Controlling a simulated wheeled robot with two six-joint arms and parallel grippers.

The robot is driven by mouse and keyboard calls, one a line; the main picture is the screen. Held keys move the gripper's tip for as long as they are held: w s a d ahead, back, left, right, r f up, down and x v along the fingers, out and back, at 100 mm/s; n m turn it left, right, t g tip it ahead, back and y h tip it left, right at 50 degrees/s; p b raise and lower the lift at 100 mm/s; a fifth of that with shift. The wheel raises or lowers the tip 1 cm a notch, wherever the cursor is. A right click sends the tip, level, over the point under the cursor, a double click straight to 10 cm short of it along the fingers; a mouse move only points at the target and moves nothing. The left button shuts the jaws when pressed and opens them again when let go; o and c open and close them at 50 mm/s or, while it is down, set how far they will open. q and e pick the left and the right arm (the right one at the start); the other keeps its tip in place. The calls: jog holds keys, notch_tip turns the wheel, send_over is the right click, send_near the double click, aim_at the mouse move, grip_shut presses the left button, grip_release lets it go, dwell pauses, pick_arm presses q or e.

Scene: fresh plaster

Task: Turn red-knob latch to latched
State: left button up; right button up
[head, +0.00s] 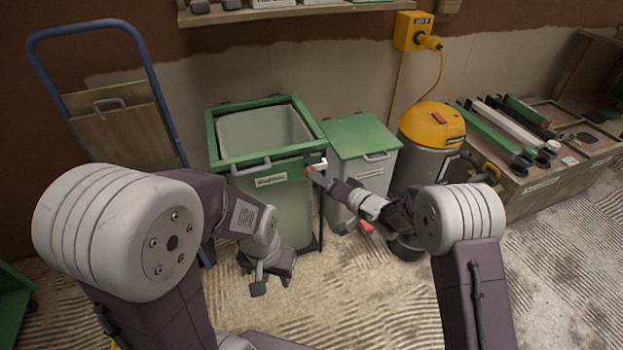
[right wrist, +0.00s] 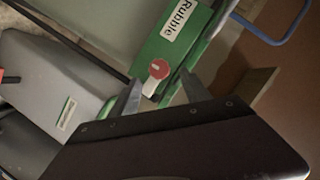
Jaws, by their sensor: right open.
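The red-knob latch (right wrist: 157,69) is on the green rim of the rubble bin (head: 285,178), to one side of its "Rubble" label. In the right wrist view it is a round red knob with a pale lever. In the head view my right gripper (head: 318,178) partly hides it at the rim's front right corner. My right gripper (right wrist: 160,92) is open, with its fingers on either side of the lever; contact cannot be told. My left gripper (head: 268,274) hangs low in front of the bin, away from the latch; its jaw opening is unclear.
A smaller green-lidded bin (head: 362,138) stands right of the rubble bin. Beyond it is a yellow-topped vacuum (head: 432,125). A blue hand truck (head: 152,75) leans at the left. A wooden crate with tools (head: 540,184) is at the right. The floor in front is clear.

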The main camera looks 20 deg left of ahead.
aim_at(316, 169)
jog(key=b+x, duration=0.1)
jog(key=x, duration=0.2)
jog(key=b+x, duration=0.1)
jog(key=x, duration=0.2)
jog(key=shift+w+a+f, duration=0.1)
jog(key=shift+a+f, duration=0.1)
jog(key=shift+f, duration=0.1)
jog(key=shift+w+a+b, duration=0.2)
jog(key=shift+b, duration=0.1)
jog(key=shift+r, duration=0.1)
